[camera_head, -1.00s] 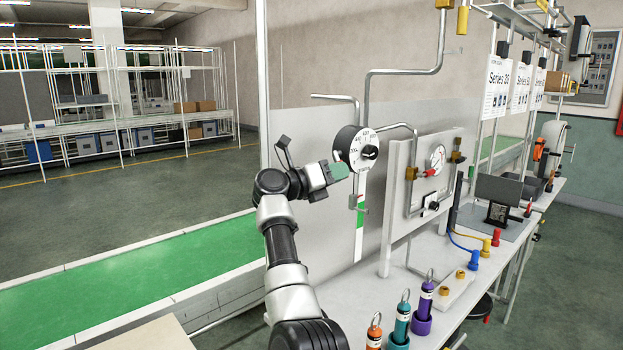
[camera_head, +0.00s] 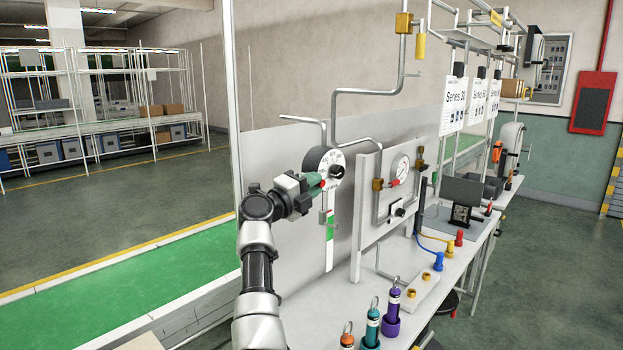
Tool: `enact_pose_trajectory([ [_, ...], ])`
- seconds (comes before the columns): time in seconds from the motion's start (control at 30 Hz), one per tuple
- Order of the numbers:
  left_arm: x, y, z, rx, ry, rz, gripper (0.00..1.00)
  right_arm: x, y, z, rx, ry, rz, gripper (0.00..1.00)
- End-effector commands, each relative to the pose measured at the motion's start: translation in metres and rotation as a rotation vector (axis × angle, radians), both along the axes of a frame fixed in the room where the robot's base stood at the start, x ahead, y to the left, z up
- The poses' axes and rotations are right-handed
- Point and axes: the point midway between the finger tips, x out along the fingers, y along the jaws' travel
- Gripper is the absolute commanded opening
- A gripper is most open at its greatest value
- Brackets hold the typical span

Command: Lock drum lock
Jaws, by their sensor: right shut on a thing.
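The drum (camera_head: 318,158) is a round black-sided dial with a white marked face and a black centre knob. It is mounted on pipework at the left of the panel. My right gripper (camera_head: 317,184) is at the lower left edge of the drum, with its green fingers shut on a small part there. A red spot of the drum lock (camera_head: 323,184) shows at the fingertips; the fingers hide the rest. My left gripper is not in view.
A white panel with a gauge (camera_head: 400,168) stands right of the drum. Teal (camera_head: 372,326) and purple (camera_head: 392,305) ringed cylinders stand on the white workbench below. A green conveyor (camera_head: 150,290) runs at left. A green-and-white strip (camera_head: 330,240) hangs under the drum.

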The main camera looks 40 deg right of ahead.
Motion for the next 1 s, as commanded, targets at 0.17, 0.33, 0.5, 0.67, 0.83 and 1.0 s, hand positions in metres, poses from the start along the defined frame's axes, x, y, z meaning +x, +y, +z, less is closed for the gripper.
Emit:
enact_pose_trajectory([
  [0.17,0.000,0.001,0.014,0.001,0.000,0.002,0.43,0.000,0.001,0.007,-0.009,0.078,0.003,0.00],
  [0.33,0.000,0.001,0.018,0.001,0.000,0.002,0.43,0.000,0.000,0.008,-0.012,0.119,0.004,0.00],
  [0.5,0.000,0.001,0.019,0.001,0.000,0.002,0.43,0.000,0.000,0.007,-0.013,0.136,0.003,0.00],
  [0.67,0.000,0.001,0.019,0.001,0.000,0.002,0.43,0.000,0.000,0.007,-0.014,0.138,0.003,0.00],
  [0.83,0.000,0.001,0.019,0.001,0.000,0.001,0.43,0.000,0.000,0.007,-0.014,0.138,0.003,0.00],
  [1.0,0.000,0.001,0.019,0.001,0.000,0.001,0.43,0.000,0.000,0.007,-0.013,0.137,0.002,0.45],
])
